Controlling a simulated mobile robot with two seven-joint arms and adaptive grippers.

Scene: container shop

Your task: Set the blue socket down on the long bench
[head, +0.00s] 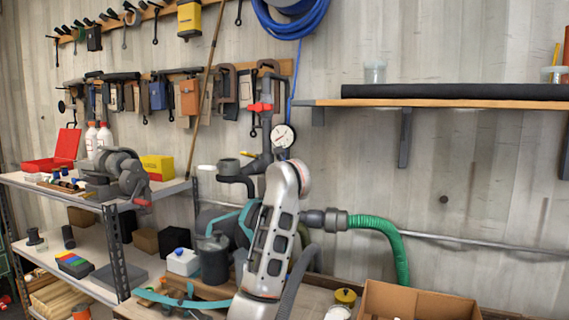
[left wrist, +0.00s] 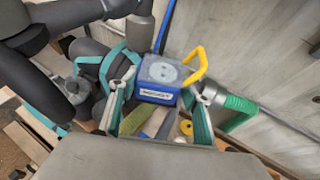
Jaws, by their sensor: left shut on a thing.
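The blue socket (left wrist: 161,78) is a blue box with a pale round outlet on top and a yellow loop at its side. My left gripper (left wrist: 156,106) shows teal fingers on either side of it and is shut on it. In the head view a silver arm of mine stands in the middle, and I cannot make out the gripper or the socket there. A wooden bench top (head: 300,297) shows low in the head view, partly hidden by the arm; whether it is the long bench I cannot tell. My right gripper is not in view.
A green hose (head: 383,232) with a grey coupling runs right of the arm. A cardboard box (head: 415,300) and a yellow-lidded jar (head: 345,297) stand at the lower right. A loaded shelf unit (head: 165,188) is at left. A wall shelf (head: 330,103) is at upper right.

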